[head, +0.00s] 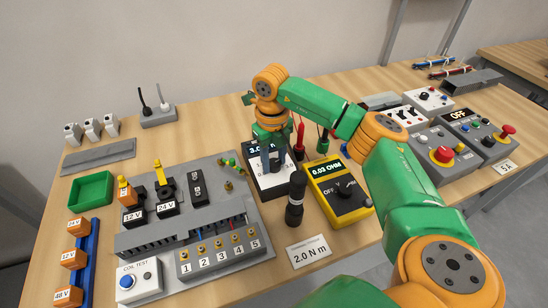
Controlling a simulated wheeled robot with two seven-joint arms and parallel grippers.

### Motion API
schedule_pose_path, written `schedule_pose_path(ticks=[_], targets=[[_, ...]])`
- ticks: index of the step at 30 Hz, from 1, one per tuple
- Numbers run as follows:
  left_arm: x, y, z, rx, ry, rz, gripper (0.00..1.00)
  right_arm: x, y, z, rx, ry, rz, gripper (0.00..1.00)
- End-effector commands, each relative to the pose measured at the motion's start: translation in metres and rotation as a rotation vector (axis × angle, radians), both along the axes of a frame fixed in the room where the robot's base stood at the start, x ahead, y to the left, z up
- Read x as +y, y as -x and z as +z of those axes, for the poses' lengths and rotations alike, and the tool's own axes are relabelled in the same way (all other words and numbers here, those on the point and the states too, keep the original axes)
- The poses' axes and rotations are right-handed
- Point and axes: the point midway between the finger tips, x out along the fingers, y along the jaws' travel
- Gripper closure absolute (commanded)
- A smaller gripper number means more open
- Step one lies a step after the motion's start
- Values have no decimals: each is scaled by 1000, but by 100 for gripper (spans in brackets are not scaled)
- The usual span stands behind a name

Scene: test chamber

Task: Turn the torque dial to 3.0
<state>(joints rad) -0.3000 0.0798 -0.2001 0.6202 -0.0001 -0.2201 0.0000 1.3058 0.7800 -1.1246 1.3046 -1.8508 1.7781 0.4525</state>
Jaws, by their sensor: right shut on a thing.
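A dark box with a white top face (254,178) and a small lit display (256,147) stands at the middle of the bench. The display's visible part starts with 3; the rest is covered. My right gripper (271,163) points down over this box, its fingers at the white face. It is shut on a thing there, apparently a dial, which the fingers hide. I cannot read any dial mark. My left gripper is not in view.
A black cylindrical tool (295,200) stands close in front of the box, and a yellow meter (340,190) reading 0.03 OHM is right of it. A card (309,252) reads 2.0 N m. A grey terminal panel (190,205) fills the left; grey control boxes (440,150) stand right.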

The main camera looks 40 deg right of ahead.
Motion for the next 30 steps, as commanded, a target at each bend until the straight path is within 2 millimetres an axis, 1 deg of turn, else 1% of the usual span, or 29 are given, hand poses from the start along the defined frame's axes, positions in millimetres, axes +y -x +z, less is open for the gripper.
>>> schedule_pose_path(ticks=[6, 15, 21, 30], targets=[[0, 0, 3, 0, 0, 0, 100, 0, -1, 2, -5, 0, -180, 100], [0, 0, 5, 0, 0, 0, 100, 0, -2, 2, -6, -1, -357, 100], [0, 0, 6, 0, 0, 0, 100, 0, -2, 2, -6, -1, -419, 100], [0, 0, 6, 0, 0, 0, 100, 0, -2, 2, -5, -1, -447, 100]])
